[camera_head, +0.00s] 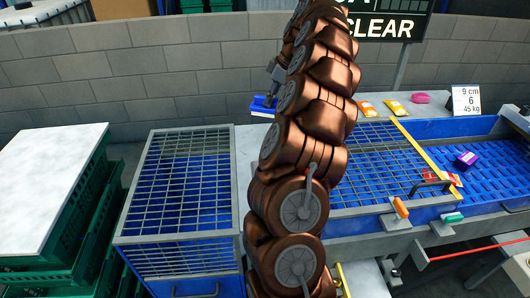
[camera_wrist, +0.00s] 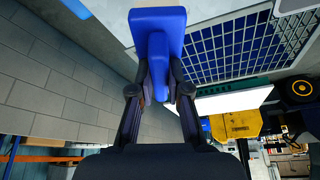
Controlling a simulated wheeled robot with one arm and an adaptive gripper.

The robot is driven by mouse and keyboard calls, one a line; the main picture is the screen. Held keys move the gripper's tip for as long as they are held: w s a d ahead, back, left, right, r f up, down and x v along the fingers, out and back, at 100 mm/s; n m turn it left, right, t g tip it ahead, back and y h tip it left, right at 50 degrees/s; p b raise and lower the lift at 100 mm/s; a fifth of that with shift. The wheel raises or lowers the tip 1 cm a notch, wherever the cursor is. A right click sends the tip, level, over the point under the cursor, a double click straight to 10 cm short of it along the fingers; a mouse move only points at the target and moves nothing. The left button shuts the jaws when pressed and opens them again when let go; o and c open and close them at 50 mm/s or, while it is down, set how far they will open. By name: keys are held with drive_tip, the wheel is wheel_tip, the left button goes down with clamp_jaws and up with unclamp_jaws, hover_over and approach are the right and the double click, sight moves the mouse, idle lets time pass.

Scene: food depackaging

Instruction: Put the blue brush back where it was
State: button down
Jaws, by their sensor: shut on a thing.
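The blue brush (camera_wrist: 158,20) shows in the wrist view with a wide flat block at its far end and a handle leading back to me. My gripper (camera_wrist: 159,88) is shut on the handle, one dark finger on each side. In the head view the brush (camera_head: 263,106) is a small blue shape with a pale underside, left of my arm, near the back wall. My gripper (camera_head: 274,72) is partly hidden by my arm there. I cannot tell whether the brush touches the grey counter behind the grid or hangs above it.
A blue bin with a metal grid (camera_head: 180,190) stands left of my arm. Green crates (camera_head: 95,215) under a white top (camera_head: 50,180) stand further left. Right of my arm are another grid (camera_head: 375,165), yellow packets (camera_head: 395,107), a pink item (camera_head: 420,97) and a purple pack (camera_head: 466,160).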

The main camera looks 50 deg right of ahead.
wheel_tip(320, 180, down, 4)
drive_tip(key=shift+w+r+b, duration=0.1)
drive_tip(key=shift+r+b, duration=0.1)
drive_tip(key=shift+b, duration=1.05)
drive_tip(key=shift+a+f+p, duration=0.1)
drive_tip(key=shift+f+p, duration=1.65)
drive_tip(key=shift+f, duration=3.25)
drive_tip(key=shift+f+b, duration=0.2)
drive_tip(key=shift+b, duration=0.1)
drive_tip(key=c, duration=1.1)
unclamp_jaws()
drive_tip(key=shift+r, duration=0.1)
drive_tip(key=shift+c, duration=0.2)
drive_tip(key=shift+r, duration=0.1)
drive_tip(key=b+v, duration=0.3)
drive_tip(key=v, duration=0.9)
drive_tip(key=shift+b, duration=0.35)
